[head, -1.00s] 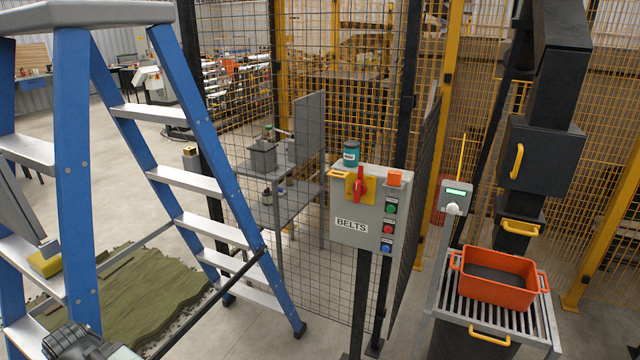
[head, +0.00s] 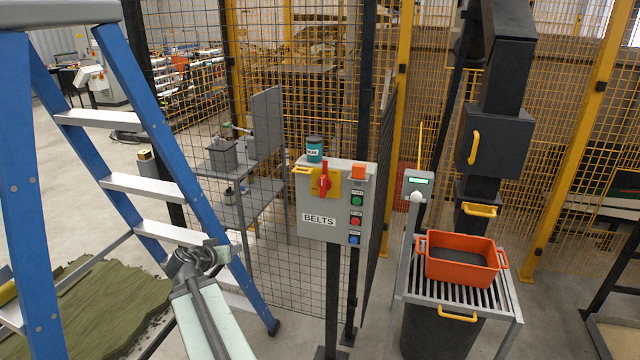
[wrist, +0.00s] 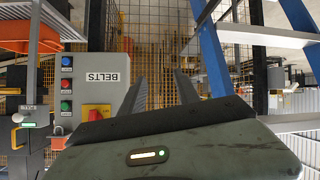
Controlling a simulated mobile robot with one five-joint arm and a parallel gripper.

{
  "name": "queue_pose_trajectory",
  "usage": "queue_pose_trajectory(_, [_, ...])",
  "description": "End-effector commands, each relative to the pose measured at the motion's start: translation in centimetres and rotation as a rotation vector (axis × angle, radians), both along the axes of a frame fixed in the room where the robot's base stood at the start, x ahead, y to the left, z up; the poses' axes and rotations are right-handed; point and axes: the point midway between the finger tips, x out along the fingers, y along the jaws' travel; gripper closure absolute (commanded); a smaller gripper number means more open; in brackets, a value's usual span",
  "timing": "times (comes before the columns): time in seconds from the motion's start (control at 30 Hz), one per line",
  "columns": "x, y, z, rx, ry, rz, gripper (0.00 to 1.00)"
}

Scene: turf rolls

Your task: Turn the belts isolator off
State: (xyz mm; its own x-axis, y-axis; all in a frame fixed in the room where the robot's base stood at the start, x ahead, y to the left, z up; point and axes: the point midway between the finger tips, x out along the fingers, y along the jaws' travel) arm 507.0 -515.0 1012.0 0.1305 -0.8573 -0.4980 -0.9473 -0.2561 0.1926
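The grey BELTS panel (head: 338,230) stands on a post in front of the mesh fence. Its isolator (head: 323,183) is a red handle on a yellow plate at the panel's upper left; the handle stands about upright. In the wrist view the panel (wrist: 103,66) appears upside down at left, and the isolator (wrist: 97,113) is partly hidden by my gripper's body. My gripper (wrist: 162,92) has its two fingers apart with nothing between them. It is apart from the panel; in the head view my arm is left of it, in front of the ladder.
A blue stepladder (head: 170,120) stands close at left. A teal tin (head: 314,150) sits on top of the panel. Green, red and blue buttons (head: 355,221) run down the panel's right side. An orange tub (head: 462,268) sits on a slatted stand at right.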

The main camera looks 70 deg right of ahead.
Motion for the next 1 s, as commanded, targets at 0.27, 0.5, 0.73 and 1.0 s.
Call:
queue_pose_trajectory(0.27, [-17.0, -17.3, 11.2, -0.436, -0.241, -0.165, 0.62])
queue_pose_trajectory(0.5, [-20.6, -19.4, 12.8, -0.495, -0.271, -0.154, 0.62])
queue_pose_trajectory(0.73, [-20.3, -20.8, 12.7, -0.495, -0.271, -0.153, 0.62])
queue_pose_trajectory(1.0, [-19.9, -25.7, 12.7, -0.494, -0.271, -0.154, 0.62])
